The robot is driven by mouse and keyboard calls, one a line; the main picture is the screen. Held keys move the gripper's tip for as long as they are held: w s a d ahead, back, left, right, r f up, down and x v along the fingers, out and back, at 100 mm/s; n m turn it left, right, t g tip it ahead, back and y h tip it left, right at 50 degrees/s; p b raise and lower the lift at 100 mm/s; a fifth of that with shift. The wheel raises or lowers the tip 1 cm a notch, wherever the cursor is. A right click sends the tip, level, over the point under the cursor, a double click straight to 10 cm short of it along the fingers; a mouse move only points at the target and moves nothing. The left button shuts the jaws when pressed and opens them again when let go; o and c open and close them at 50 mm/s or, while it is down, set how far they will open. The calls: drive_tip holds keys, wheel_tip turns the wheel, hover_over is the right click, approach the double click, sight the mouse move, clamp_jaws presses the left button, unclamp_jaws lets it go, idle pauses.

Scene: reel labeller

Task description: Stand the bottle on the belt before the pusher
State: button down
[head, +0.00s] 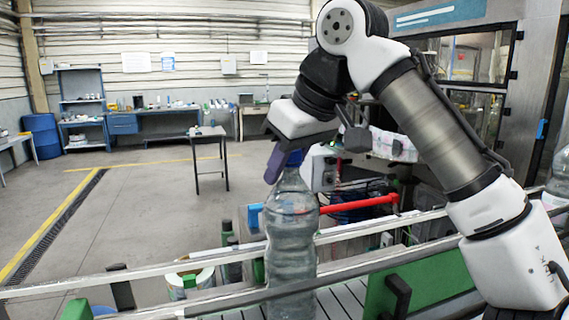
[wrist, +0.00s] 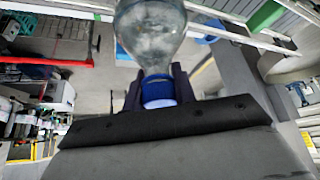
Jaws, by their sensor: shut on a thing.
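A large clear bottle (head: 291,235) with a blue cap stands upright in the middle of the head view, between the two rails of the belt (head: 350,297). My gripper (head: 284,163) is shut on the bottle's neck, just at the cap. In the wrist view the bottle (wrist: 150,30) runs away from the fingers, and my gripper (wrist: 158,92) has a finger on each side of the blue cap. A red bar (head: 360,203), possibly the pusher, lies behind the far rail, right of the bottle.
The near rail (head: 240,299) and far rail (head: 150,274) run along the belt. A green plate (head: 425,280) stands at the right. A reel (head: 190,280) sits behind the far rail at left. Another bottle (head: 560,180) shows at the right edge. Open floor lies beyond.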

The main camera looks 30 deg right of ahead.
drive_tip(key=shift+f, duration=0.2)
drive_tip(key=c, duration=1.1)
unclamp_jaws()
drive_tip(key=shift+s, duration=0.1)
drive_tip(key=shift+o, duration=0.2)
drive_tip(key=shift+f, duration=0.1)
drive_tip(key=shift+v, duration=3.8)
